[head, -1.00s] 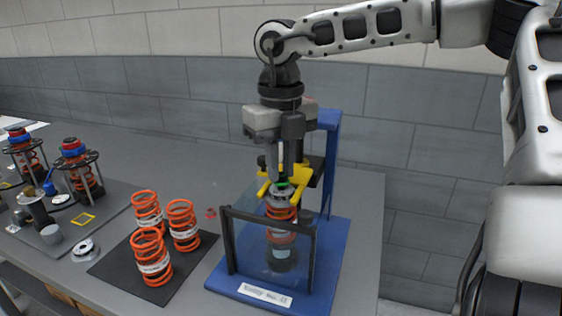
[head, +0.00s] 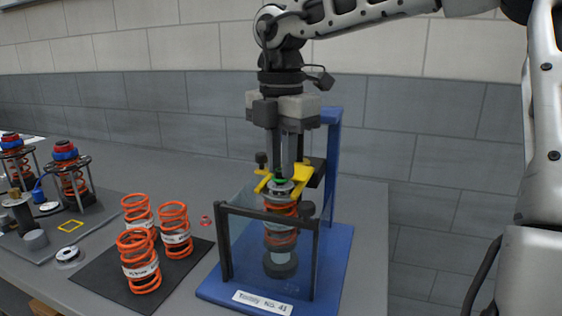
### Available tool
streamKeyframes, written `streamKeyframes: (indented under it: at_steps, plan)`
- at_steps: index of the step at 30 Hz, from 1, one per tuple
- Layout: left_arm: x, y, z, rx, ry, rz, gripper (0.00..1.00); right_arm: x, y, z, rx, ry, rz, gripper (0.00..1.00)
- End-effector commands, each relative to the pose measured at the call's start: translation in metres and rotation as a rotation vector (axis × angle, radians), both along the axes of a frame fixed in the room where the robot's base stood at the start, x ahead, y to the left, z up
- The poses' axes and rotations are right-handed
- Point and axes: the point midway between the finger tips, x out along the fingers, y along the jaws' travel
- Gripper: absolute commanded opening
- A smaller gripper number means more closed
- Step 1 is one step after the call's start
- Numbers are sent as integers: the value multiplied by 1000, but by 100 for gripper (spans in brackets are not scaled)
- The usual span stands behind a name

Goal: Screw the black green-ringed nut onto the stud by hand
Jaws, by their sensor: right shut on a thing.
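The black green-ringed nut (head: 281,180) is at the top of the strut, where its green ring shows between my fingertips. My right gripper (head: 284,174) points straight down from above and is shut on the nut. The stud is hidden by the nut and the fingers, so I cannot tell how far the nut sits on it. The strut with its orange spring (head: 281,236) stands upright in the blue fixture (head: 336,240), with yellow jaws (head: 305,178) around its top. My left gripper is not in view.
A clear guard with a dark frame (head: 314,262) stands in front of the strut. Several loose orange springs (head: 174,222) stand on a black mat (head: 200,247) to the left. Racks with finished struts (head: 70,172) and small parts are at the far left.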

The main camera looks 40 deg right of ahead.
Motion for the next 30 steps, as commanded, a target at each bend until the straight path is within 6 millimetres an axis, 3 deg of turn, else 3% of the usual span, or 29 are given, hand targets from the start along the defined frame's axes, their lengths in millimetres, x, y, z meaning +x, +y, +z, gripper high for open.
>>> streamKeyframes:
  at_steps: [7, 24, 30]
  plan:
    - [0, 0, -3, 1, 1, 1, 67, -3, 1, -7, 5, 19, -94, 0]
    - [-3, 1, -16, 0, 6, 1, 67, -5, 3, -10, 1, 19, -1115, 0]
    - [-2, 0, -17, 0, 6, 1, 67, -5, 3, -10, 1, 18, -1291, 0]
